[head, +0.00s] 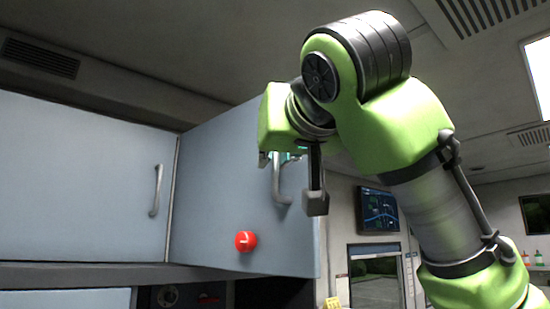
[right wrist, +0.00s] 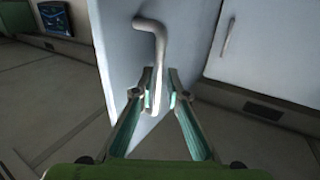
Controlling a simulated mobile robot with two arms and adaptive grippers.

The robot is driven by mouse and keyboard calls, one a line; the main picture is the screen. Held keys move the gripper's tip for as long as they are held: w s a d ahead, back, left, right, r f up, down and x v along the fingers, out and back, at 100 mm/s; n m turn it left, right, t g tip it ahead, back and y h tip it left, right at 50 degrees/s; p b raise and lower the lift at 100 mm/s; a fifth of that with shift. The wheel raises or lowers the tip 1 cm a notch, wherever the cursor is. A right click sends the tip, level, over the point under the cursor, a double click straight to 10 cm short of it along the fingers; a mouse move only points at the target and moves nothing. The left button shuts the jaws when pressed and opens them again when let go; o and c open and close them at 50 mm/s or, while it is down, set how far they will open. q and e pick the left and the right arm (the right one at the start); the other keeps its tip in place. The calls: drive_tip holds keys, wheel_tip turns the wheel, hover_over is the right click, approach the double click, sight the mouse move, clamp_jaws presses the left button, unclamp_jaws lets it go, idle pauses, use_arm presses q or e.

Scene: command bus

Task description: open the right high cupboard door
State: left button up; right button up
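The right high cupboard door (head: 215,195) is a grey-blue panel set at an angle to the left door. I cannot tell whether it is ajar. Its metal bar handle (head: 284,190) is partly hidden by my right gripper in the head view. In the right wrist view the handle (right wrist: 150,28) runs down between the two fingertips of my right gripper (right wrist: 161,80). The fingers stand on either side of the handle with a visible gap, so they do not look closed on it. My left gripper is not in view.
The left cupboard door (head: 80,180) with its own handle (head: 156,190) adjoins on the left. A red knob (head: 246,241) sits low on the right panel. A wall screen (head: 379,210) hangs farther back. The ceiling is close above.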

drive_tip(key=v, duration=1.2)
